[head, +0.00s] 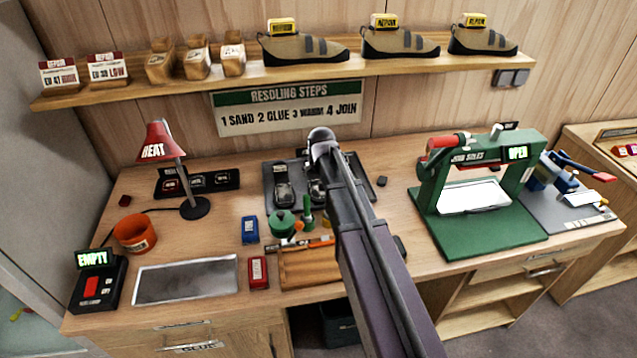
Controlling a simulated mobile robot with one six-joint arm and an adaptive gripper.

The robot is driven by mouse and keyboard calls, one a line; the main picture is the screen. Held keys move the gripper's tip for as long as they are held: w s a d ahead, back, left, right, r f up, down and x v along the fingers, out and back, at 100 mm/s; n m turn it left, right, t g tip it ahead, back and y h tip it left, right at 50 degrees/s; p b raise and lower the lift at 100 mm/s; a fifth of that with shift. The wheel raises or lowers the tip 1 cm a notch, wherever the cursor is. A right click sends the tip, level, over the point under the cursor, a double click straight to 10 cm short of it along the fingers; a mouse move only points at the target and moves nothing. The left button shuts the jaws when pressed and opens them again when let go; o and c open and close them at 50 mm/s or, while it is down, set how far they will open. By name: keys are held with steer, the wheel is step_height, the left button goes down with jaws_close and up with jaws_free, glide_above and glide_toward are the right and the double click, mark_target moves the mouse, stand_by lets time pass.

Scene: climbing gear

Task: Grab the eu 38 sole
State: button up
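No sole can be clearly read as EU 38. A small dark sole-like piece (284,190) lies on the grey mat (270,172) at the middle of the bench. Another dark piece (316,188) lies beside it, partly behind my arm. Two tickets stand at the left end of the shelf: one (59,76) seems to read EU 41, the other (108,68) EU 38 or 39 LOW. My arm reaches over the bench from the lower right, its far joint over the mat's back edge. My gripper cannot be made out; the arm hides part of the mat.
A red heat lamp (160,140), orange pot (134,233), metal tray (186,280) and EMPTY box (97,282) stand left. A green sole press (480,225) marked OPEN stands right. Several shoes line the shelf (200,84).

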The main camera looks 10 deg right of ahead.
mark_target(316, 180)
steer(key=shift+f, duration=0.1)
steer(key=shift+w+b+x, duration=0.15)
steer(key=shift+b+x, duration=1.05)
steer(key=shift+x, duration=0.05)
steer(key=shift+w+b+x, duration=0.1)
steer(key=shift+b+x, duration=1.05)
steer(key=shift+x, duration=0.15)
steer(key=c, duration=1.1)
